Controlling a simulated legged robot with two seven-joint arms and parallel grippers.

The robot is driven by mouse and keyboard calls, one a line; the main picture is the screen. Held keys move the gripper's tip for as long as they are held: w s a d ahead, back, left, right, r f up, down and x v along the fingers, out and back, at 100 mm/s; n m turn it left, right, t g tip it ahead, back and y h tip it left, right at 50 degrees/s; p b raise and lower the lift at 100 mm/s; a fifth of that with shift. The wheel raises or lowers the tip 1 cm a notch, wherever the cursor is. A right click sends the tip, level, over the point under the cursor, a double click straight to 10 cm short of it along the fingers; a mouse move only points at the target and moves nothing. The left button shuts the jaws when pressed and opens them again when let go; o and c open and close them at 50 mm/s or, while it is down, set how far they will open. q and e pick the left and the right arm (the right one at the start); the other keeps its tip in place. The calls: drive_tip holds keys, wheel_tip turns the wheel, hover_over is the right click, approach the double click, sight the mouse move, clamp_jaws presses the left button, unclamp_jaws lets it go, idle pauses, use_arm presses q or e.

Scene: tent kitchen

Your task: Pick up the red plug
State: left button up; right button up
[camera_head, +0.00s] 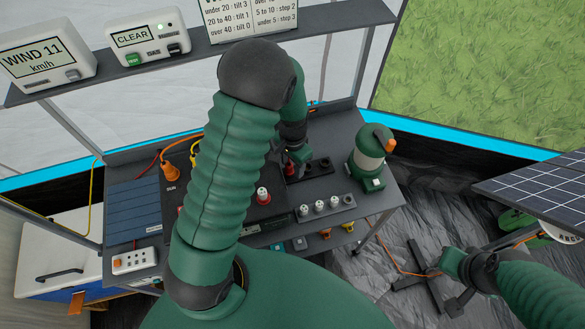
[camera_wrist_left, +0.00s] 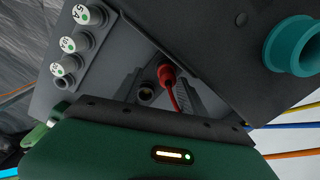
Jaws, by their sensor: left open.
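The red plug (camera_wrist_left: 166,74) stands in a dark socket strip in the left wrist view, with a red cable trailing down from it. It also shows as a small red spot in the head view (camera_head: 289,168). My left gripper (camera_head: 291,160) is over the strip at the plug. In the left wrist view its open fingers (camera_wrist_left: 158,92) lie on either side of the plug and an empty round socket (camera_wrist_left: 146,90) beside it. I cannot tell whether a finger touches the plug. My right gripper (camera_head: 452,296) hangs low at right; its jaws are unclear.
White numbered knobs (camera_head: 319,207) line the bench front. An orange plug (camera_head: 171,173) is at the left. A shelf with displays (camera_head: 148,38) spans the back. A solar panel (camera_head: 545,195) is at far right.

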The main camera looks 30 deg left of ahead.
sight(287, 165)
use_arm(q)
drive_tip(key=shift+s+a+f, duration=0.1)
drive_tip(key=shift+a+f, duration=0.55)
drive_tip(key=shift+f, duration=0.25)
drive_tip(key=shift+a+f, duration=0.15)
drive_tip(key=shift+a, duration=0.3)
drive_tip(key=shift+c, duration=0.3)
drive_tip(key=shift+d, duration=0.1)
drive_tip(key=shift+c, duration=1.3)
drive_tip(key=shift+d+r, duration=0.25)
drive_tip(key=shift+d, duration=0.45)
clamp_jaws()
drive_tip(key=shift+a, duration=0.35)
use_arm(e)
drive_tip(key=shift+s+a+r, duration=0.15)
drive_tip(key=shift+s+a, duration=0.1)
drive_tip(key=shift+a, duration=0.4)
